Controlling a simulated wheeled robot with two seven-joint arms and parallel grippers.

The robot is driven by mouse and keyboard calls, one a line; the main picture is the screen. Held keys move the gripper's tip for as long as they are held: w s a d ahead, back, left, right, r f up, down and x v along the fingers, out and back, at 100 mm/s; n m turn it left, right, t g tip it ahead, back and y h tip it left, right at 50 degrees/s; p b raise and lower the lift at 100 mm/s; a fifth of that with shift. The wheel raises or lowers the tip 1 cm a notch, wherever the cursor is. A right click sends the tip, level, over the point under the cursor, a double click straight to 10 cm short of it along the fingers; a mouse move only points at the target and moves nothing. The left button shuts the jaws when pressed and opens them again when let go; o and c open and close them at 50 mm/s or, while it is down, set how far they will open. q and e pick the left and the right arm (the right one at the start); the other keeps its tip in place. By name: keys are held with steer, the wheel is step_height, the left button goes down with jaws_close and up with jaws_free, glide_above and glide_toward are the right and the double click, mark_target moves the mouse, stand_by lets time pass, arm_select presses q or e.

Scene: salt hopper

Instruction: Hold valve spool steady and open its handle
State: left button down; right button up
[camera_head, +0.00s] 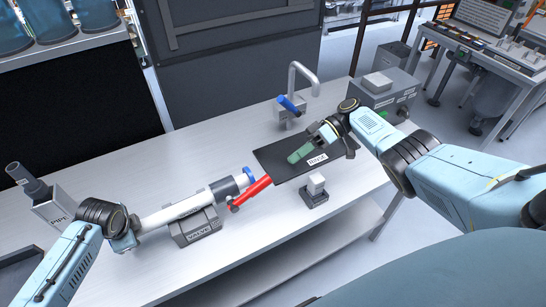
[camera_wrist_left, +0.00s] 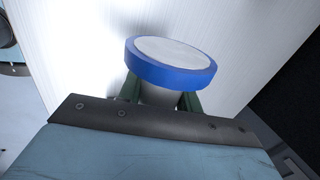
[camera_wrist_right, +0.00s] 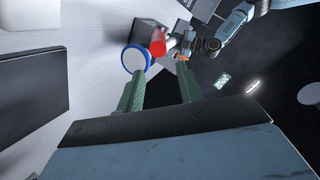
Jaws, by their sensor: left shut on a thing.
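The valve spool (camera_head: 177,212) is a white pipe lying across the grey block marked VALVE (camera_head: 197,228). It has a grey valve body (camera_head: 224,189), a blue end ring (camera_head: 249,176) and a red handle (camera_head: 252,191) slanting out beside that end. My left gripper (camera_head: 132,229) is shut on the spool's other end, below a blue ring (camera_wrist_left: 172,65) in the left wrist view. My right gripper (camera_head: 294,157) is open and empty over the black mat, to the right of the handle and apart from it. The right wrist view shows the red handle (camera_wrist_right: 158,42) beyond its green fingers.
The black mat (camera_head: 275,158) carries a label. A tap (camera_head: 303,75) with a blue lever stands behind it, and a small stand with a white block (camera_head: 316,185) in front. A grey box (camera_head: 390,92) is at right, a PIPE holder (camera_head: 52,210) at left.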

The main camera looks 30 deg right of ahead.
steer(key=shift+w+a+r, duration=0.1)
steer(key=shift+r, duration=0.1)
steer(key=shift+c, duration=1.1)
steer(key=a+r+n+h, duration=0.1)
steer(key=n, duration=0.1)
steer(key=a+r+n+g+h, duration=0.1)
steer(key=r+n+h, duration=0.1)
steer(key=w+a+r+n+h, duration=0.1)
steer(key=r, duration=0.1)
steer(key=shift+w+a+r+n+g+h, duration=0.1)
steer(key=shift+a+r+n+g+h, duration=0.2)
steer(key=shift+a+n+g, duration=0.1)
jaws_close()
steer(key=s+a+r+n+t+h, duration=0.2)
steer(key=a+r+n+h, duration=0.2)
steer(key=a+r+n, duration=0.15)
glide_above(255, 186)
steer(key=shift+m, duration=0.25)
step_height(255, 186, down, 8)
steer(key=shift+r, duration=0.1)
steer(key=f, duration=0.1)
steer(key=d+f, duration=0.1)
steer(key=f, duration=0.1)
steer(key=shift+f+h, duration=0.3)
steer(key=shift+d+f, duration=0.2)
steer(key=shift+f, duration=0.25)
